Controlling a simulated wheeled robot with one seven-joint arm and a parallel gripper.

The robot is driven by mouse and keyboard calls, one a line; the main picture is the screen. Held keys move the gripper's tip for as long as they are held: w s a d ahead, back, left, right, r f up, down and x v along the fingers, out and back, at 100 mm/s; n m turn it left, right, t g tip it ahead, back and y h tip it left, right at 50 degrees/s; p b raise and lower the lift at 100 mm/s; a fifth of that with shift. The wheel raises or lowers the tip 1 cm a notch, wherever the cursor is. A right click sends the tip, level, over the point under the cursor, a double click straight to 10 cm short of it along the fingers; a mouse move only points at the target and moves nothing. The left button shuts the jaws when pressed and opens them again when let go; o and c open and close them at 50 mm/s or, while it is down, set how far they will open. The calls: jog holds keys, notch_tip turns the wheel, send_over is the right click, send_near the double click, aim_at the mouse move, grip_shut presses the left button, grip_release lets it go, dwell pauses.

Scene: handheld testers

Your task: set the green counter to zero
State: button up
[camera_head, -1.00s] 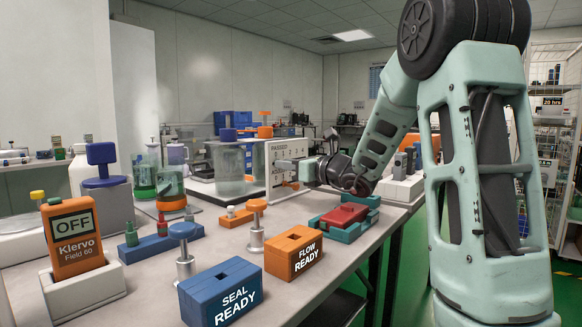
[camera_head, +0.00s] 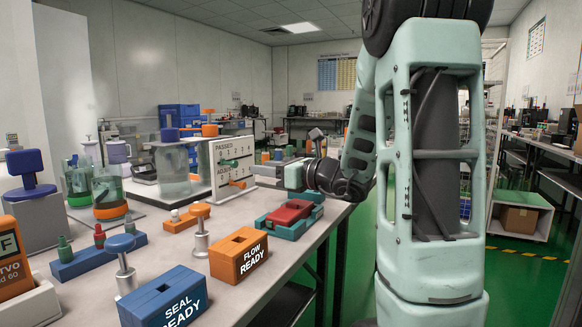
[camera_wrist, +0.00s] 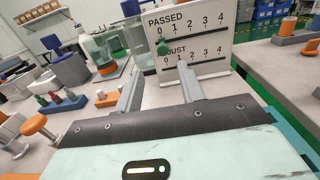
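The counter board (camera_head: 217,186) is a white upright panel with a PASSED row above an ADJUST row, both numbered from 0. The green counter (camera_head: 228,163) is a small knob on the PASSED row; in the wrist view it (camera_wrist: 162,46) sits near the 0 end, though I cannot tell if exactly at 0. An orange knob (camera_head: 238,184) is on the lower row; my right finger seems to hide it in the wrist view. My gripper (camera_wrist: 160,68) is open and empty, fingers apart, pointing at the board's low-number side. It also shows in the head view (camera_head: 255,170), close to the board.
A red device in a teal cradle (camera_head: 289,214) lies below my gripper. Orange FLOW READY (camera_head: 225,262) and blue SEAL READY (camera_head: 150,300) blocks stand nearer. Glass vessels (camera_head: 172,172) are left of the board.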

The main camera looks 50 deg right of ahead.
jog(key=s, duration=0.4)
jog(key=s+p, duration=0.1)
jog(key=s, duration=0.1)
jog(key=shift+s+d, duration=0.3)
jog(key=shift+d, duration=0.1)
